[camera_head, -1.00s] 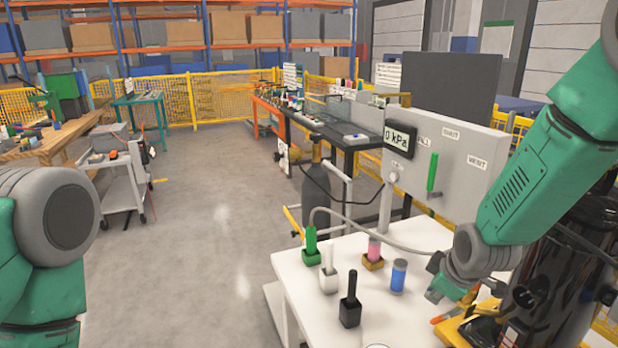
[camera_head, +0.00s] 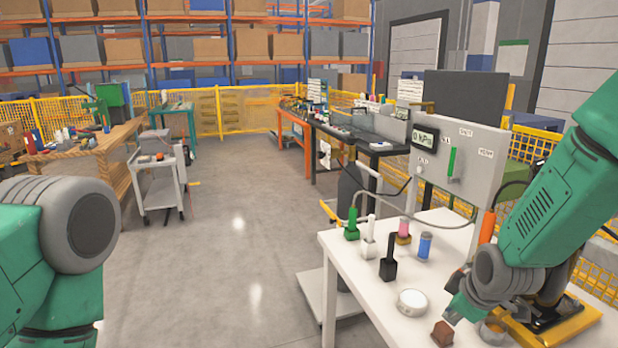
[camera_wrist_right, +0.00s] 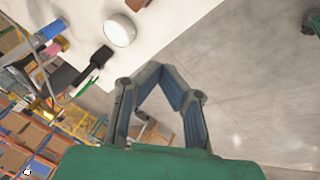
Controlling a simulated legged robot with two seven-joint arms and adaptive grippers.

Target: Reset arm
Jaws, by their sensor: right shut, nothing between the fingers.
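My right arm comes in from the right in the head view. Its gripper (camera_head: 460,310) is low over the front of the white table (camera_head: 345,262), left of a metal ring-like part (camera_head: 492,331) and near a brown block (camera_head: 442,333). In the right wrist view, the right gripper (camera_wrist_right: 157,68) has its fingers drawn together with nothing between them. Beyond it are a white round piece (camera_wrist_right: 119,30) and a black item (camera_wrist_right: 95,60). My left arm (camera_head: 70,235) shows only by its upper links at the left; its gripper is out of view.
On the table stand green (camera_head: 352,225), white (camera_head: 369,238) and black (camera_head: 389,258) upright items, a pink one (camera_head: 403,230) and a blue cylinder (camera_head: 425,246). A grey gauge panel (camera_head: 475,170) rises behind. A cart (camera_head: 160,180) stands left; the floor (camera_head: 230,270) between is clear.

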